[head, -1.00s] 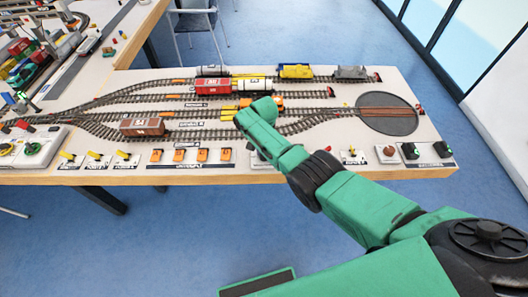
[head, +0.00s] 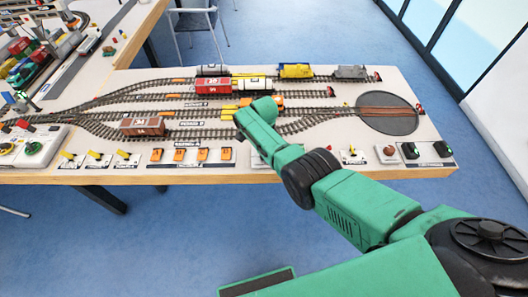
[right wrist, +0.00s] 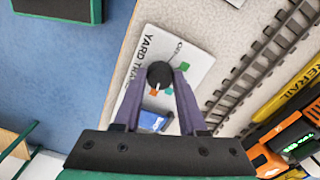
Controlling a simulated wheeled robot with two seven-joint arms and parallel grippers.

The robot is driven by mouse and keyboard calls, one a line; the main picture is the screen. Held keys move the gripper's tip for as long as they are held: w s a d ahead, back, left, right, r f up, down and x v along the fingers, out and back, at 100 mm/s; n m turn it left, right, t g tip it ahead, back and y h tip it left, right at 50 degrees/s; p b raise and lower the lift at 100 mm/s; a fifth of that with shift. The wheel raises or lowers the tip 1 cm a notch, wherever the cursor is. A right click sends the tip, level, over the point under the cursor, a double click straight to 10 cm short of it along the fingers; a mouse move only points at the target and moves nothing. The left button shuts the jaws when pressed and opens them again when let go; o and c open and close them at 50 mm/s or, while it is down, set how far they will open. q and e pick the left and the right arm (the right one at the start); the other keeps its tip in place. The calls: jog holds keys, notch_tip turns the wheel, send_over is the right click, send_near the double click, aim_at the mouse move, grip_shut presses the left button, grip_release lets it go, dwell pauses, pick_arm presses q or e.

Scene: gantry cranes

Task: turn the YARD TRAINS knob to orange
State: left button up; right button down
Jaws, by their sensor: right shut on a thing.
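The YARD TRAINS plate (right wrist: 185,57) is a white panel with dark lettering in the right wrist view, with OFF near its upper right. Its knob (right wrist: 160,72) is round and black. My right gripper (right wrist: 161,78) is shut on the knob, with one purple finger on each side. An orange mark (right wrist: 154,93) shows just below the knob, and a blue patch (right wrist: 154,121) lies lower between the fingers. I cannot tell which way the knob points. In the head view my green right arm hides the knob and the gripper. My left gripper is not in view.
Track (right wrist: 255,75) runs beside the plate in the right wrist view. In the head view, orange switches (head: 203,154) stand left of my forearm and black-green controls (head: 443,149) stand right. A brown wagon (head: 142,126) and a turntable (head: 387,113) are farther back.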

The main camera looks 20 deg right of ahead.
jog(key=shift+w+d+r, duration=0.1)
jog(key=shift+w+r, duration=0.05)
jog(key=c, duration=0.7)
grip_release()
jog(key=shift+o, duration=1.2)
notch_tip(320, 180, up, 5)
jog(key=p, duration=0.3)
jog(key=shift+r, duration=0.2)
notch_tip(320, 180, up, 9)
